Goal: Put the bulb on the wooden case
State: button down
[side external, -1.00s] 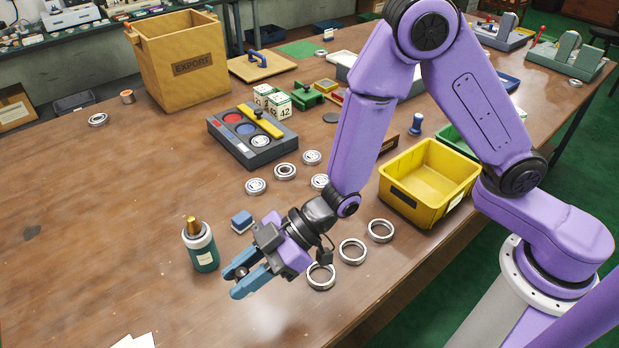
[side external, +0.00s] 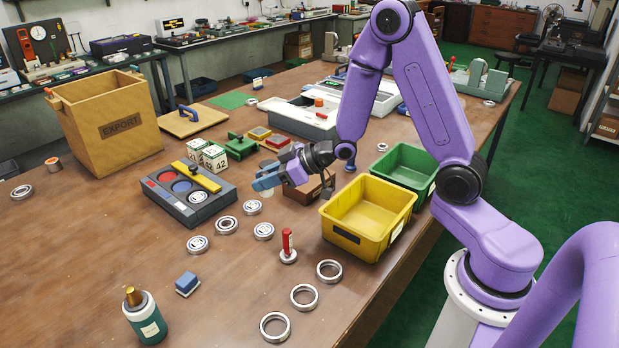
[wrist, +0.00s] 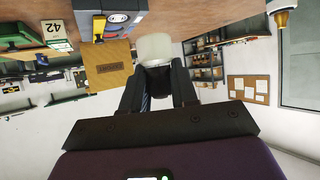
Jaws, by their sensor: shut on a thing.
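My gripper (side external: 264,181) is raised over the middle of the table, its blue fingers pointing left. It is shut on a pale, rounded bulb (wrist: 155,46), which shows between the fingertips in the wrist view. In the side view the bulb (side external: 267,193) is a small, faint pale shape at the fingertips. A low brown wooden case (side external: 303,192) stands below and behind my gripper, partly hidden by it. The bulb is apart from this case, to its left in the side view.
A tall wooden box marked EXPORT (side external: 118,125) stands at the left. A yellow bin (side external: 370,212) and a green bin (side external: 405,168) stand at the right. A grey tray (side external: 188,193), several bearing rings (side external: 227,225) and a red-handled spindle (side external: 288,246) lie nearby.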

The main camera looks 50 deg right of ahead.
jog(key=s+d+r+m+t+h, duration=0.1)
jog(key=s+d+m+h, duration=0.1)
jog(key=d, duration=0.8)
jog(key=s+d+r+m+t+h, duration=0.1)
jog(key=d+m+h, duration=0.2)
jog(key=d, duration=0.7)
jog(key=w+d+f, duration=0.1)
jog(key=w+f, duration=0.2)
jog(key=w, duration=0.1)
jog(key=w+d+f, duration=0.2)
jog(key=w+f, duration=0.1)
jog(key=w, duration=0.1)
jog(key=w+d+f, duration=0.1)
jog(key=w+f, duration=0.3)
jog(key=shift+w+d, duration=0.35)
jog(key=shift+w, duration=0.05)
jog(key=shift+w+f, duration=0.15)
jog(key=shift+f, duration=1.5)
jog(key=shift+f, duration=0.15)
jog(key=c, duration=0.9)
grip_release()
jog(key=shift+o, duration=0.2)
